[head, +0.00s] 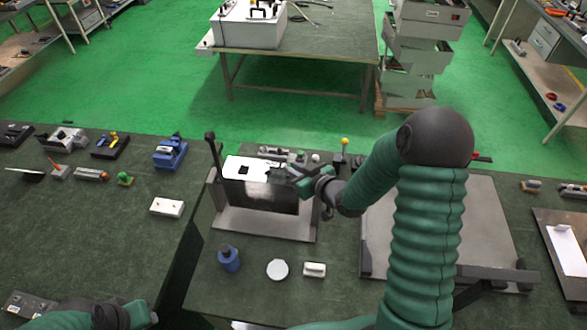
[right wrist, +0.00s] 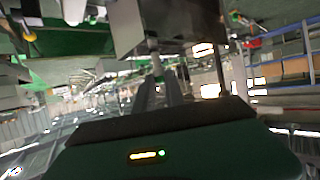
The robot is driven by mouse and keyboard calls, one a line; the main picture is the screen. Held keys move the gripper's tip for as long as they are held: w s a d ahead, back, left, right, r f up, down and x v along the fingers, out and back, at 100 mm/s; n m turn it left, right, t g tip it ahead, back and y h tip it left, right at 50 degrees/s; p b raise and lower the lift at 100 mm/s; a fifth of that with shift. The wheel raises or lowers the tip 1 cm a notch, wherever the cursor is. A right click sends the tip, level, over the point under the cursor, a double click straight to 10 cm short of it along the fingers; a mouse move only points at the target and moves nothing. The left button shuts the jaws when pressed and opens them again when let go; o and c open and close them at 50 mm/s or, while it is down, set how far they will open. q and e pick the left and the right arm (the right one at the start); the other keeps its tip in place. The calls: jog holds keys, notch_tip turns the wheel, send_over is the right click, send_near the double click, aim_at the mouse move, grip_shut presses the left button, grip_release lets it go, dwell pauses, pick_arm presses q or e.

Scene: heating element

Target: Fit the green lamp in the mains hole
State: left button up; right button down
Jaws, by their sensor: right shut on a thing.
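A box-like unit with a white top panel (head: 243,168) and dark front stands on a grey plate at the middle of the bench. Dark openings show in the panel; I cannot tell which is the mains hole. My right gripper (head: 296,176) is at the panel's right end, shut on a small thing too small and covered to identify. Its fingers (right wrist: 158,95) point at a blurred dark block in the right wrist view. I cannot clearly pick out the green lamp. My left gripper (head: 142,315) is low at the bottom left, away from the unit; its jaws are unclear.
A blue bottle (head: 229,259), a round white lid (head: 277,269) and a small white block (head: 314,269) stand in front of the unit. A small green item (head: 125,178) and several tools lie at left. A large grey plate (head: 485,225) lies at right.

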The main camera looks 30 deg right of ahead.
jog(key=shift+f+b, duration=1.2)
jog(key=shift+f, duration=0.2)
jog(key=c, duration=1.3)
grip_release()
jog(key=shift+r, duration=0.1)
jog(key=shift+s, duration=0.2)
jog(key=p+v, duration=1.4)
jog(key=v, duration=0.2)
jog(key=shift+s+d+r+p, duration=0.1)
jog(key=shift+s+d+p, duration=0.05)
jog(key=shift+s+p, duration=0.15)
